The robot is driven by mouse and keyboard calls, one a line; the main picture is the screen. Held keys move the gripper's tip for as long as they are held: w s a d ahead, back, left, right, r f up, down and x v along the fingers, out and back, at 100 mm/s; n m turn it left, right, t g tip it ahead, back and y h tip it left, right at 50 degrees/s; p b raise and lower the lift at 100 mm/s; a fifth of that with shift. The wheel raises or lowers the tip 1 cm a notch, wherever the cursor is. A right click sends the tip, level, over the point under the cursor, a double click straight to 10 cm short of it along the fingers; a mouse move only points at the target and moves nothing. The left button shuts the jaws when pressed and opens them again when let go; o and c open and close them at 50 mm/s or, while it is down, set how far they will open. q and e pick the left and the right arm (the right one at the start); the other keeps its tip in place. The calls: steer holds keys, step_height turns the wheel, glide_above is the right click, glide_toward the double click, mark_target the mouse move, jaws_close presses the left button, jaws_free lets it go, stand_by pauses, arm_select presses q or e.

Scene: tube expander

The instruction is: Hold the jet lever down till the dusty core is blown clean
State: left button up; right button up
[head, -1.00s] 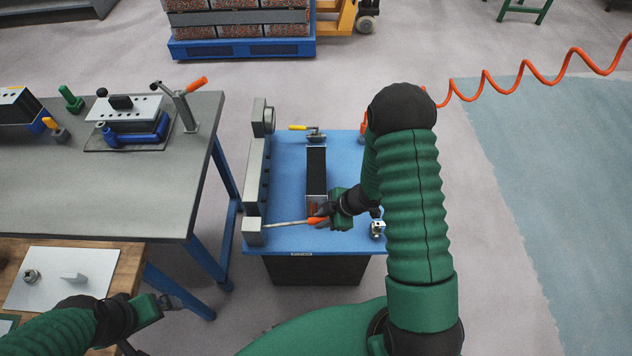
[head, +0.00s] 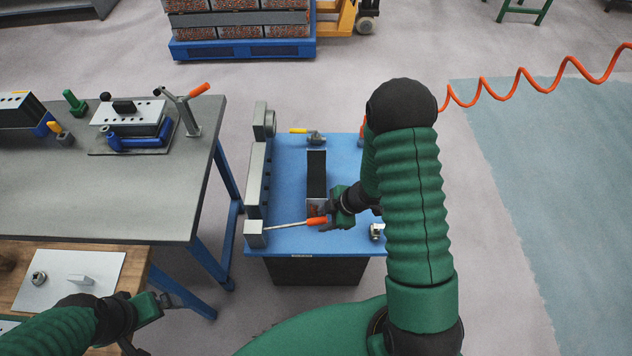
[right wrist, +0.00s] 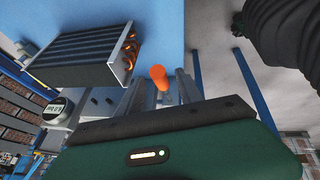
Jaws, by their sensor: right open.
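The core (head: 316,174) is a dark finned block lying on the blue bench. The right wrist view shows its fins and copper-coloured tube bends (right wrist: 129,48) at one end. The jet lever (head: 285,225) is a thin metal rod running from a grey block at the bench's near left corner to an orange grip (head: 317,221). My right gripper (head: 325,212) is open at the orange grip. In the right wrist view the grip's end (right wrist: 158,76) shows by the fingers; contact is unclear. My left gripper (head: 168,297) hangs beside the wooden table, its jaw state unclear.
A grey rail (head: 257,175) runs along the blue bench's (head: 285,190) left side. A small yellow-handled clamp (head: 315,136) stands behind the core. A grey worktable (head: 110,195) with fixtures stands left. A coiled orange hose (head: 520,85) hangs at the right.

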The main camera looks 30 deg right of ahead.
steer(key=shift+p+v, duration=1.8)
steer(key=shift+v, duration=0.35)
steer(key=shift+f, duration=0.1)
